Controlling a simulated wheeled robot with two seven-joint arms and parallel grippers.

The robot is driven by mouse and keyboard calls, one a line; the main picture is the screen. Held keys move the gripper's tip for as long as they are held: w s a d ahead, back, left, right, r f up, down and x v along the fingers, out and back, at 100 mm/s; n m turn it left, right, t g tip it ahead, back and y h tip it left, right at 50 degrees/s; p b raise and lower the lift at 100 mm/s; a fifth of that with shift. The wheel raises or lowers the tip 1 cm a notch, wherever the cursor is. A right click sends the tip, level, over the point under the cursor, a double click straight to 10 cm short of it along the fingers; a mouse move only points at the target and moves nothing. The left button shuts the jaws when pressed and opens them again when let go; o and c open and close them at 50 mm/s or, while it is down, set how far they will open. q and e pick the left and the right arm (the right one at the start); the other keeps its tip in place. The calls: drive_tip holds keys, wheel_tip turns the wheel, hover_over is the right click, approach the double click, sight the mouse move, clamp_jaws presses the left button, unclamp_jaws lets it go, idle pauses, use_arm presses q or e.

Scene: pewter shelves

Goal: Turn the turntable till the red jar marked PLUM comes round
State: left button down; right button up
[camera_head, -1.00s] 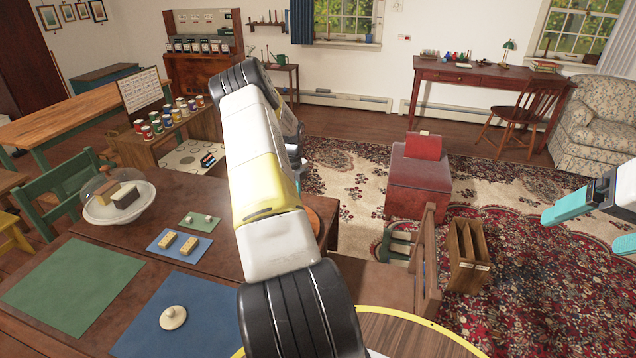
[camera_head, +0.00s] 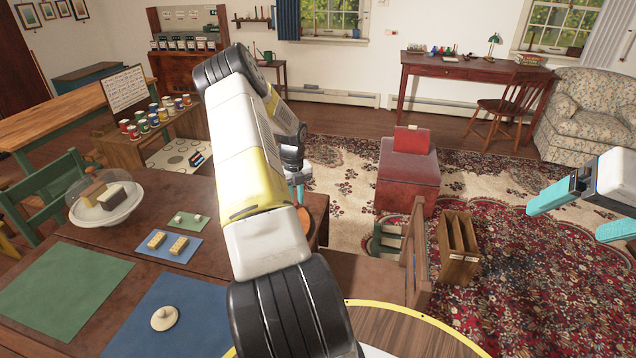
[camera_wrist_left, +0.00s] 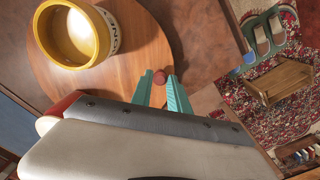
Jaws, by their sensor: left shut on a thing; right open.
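The turntable (camera_wrist_left: 110,78) is a round wooden disc on the table, seen in the left wrist view. In the head view only its orange-brown edge (camera_head: 318,208) shows past my left arm. A yellow jar (camera_wrist_left: 75,35), open at the top with dark lettering partly in view, stands on the disc. No red jar marked PLUM can be made out. My right gripper (camera_head: 568,220) is open and empty, over the rug.
The table holds a domed cake stand (camera_head: 103,207), a green mat (camera_head: 65,290) and a blue mat (camera_head: 150,330). Several coloured jars stand on a side shelf (camera_head: 130,150). A chair (camera_head: 415,255) and a wooden rack (camera_head: 457,245) stand right of the table.

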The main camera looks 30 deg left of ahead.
use_arm(q)
drive_tip(key=shift+s+d+m, duration=0.3)
drive_tip(key=shift+d+m, duration=0.25)
drive_tip(key=shift+m, duration=0.1)
drive_tip(key=shift+s+d+m, duration=0.25)
drive_tip(key=shift+d+m, duration=0.3)
drive_tip(key=shift+m, duration=0.1)
drive_tip(key=shift+d, duration=0.1)
drive_tip(key=c, duration=1.3)
unclamp_jaws()
drive_tip(key=shift+o, duration=0.2)
drive_tip(key=shift+s, duration=0.1)
drive_tip(key=shift+r, duration=0.15)
wheel_tip(320, 180, up, 8)
drive_tip(key=shift+f, duration=0.2)
